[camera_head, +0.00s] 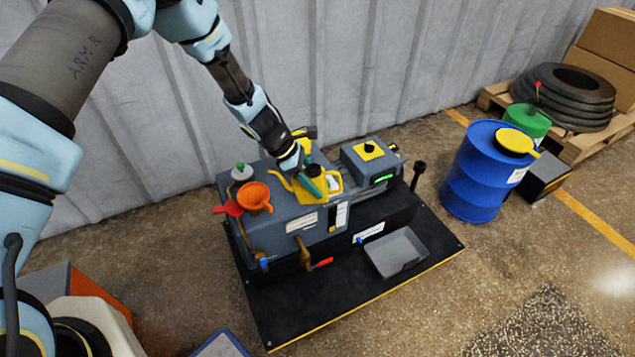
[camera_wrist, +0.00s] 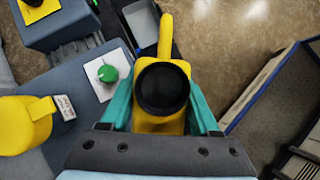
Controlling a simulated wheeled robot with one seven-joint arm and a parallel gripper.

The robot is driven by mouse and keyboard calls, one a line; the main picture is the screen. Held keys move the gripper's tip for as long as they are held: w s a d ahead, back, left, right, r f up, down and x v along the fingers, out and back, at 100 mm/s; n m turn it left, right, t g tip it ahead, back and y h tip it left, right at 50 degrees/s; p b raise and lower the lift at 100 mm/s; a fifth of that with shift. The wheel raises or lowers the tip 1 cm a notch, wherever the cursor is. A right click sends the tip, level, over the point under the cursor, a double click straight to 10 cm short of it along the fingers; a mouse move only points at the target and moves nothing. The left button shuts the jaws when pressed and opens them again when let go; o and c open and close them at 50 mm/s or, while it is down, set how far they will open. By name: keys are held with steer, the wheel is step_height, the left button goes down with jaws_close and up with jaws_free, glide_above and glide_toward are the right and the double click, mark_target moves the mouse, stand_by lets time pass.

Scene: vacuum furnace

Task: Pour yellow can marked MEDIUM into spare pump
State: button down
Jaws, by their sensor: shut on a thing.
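My gripper (camera_head: 308,180) is over the top of the grey-blue pump (camera_head: 285,240), at the back of the black base. In the wrist view my gripper (camera_wrist: 162,105) has its teal fingers on both sides of a yellow can (camera_wrist: 150,124) with a round black top. A narrow yellow part of the can points away from the gripper. No label shows on the held can in the wrist view. A second yellow container (camera_wrist: 25,128) with a white label stands to its left; its text is unreadable. An orange funnel (camera_head: 255,195) stands on the pump's left end.
A grey tray (camera_head: 398,252) lies on the base (camera_head: 310,305) in front. Behind is a corrugated wall (camera_head: 370,60). A blue-edged box (camera_head: 220,345) is at the near edge.

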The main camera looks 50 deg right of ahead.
mark_target(314, 172)
steer(key=shift+w+a+f+g+b, duration=0.15)
steer(key=shift+w+a+f+b, duration=0.1)
steer(key=shift+w+a+b, duration=0.25)
steer(key=shift+w+a+f+g+b, duration=0.2)
steer(key=shift+w+a+b, duration=0.15)
steer(key=shift+w, duration=0.25)
stand_by(0.4)
steer(key=shift+s+r+g+h+b, duration=0.1)
steer(key=shift+r+g+h+b, duration=0.75)
steer(key=shift+r, duration=0.35)
steer(key=shift+w+a+r+g+h+b, duration=0.1)
steer(key=shift+r+g+h+b, duration=0.45)
steer(key=shift+r, duration=0.3)
steer(key=shift+w+r+g+h+b, duration=0.1)
steer(key=shift+r+g+h+b, duration=0.25)
steer(key=shift+r+g+h, duration=0.4)
steer(key=shift+w+a+r+g+h+b, duration=0.15)
steer(key=shift+w+r+g+h+b, duration=0.15)
steer(key=shift+r, duration=0.3)
steer(key=shift+w+a+r+g+h+b, duration=0.1)
steer(key=shift+a+r+g+h, duration=0.1)
steer(key=shift+r+g, duration=0.3)
steer(key=shift+w+a+r+g+h+b, duration=0.15)
steer(key=shift+r+g+h, duration=0.15)
steer(key=shift+r, duration=0.35)
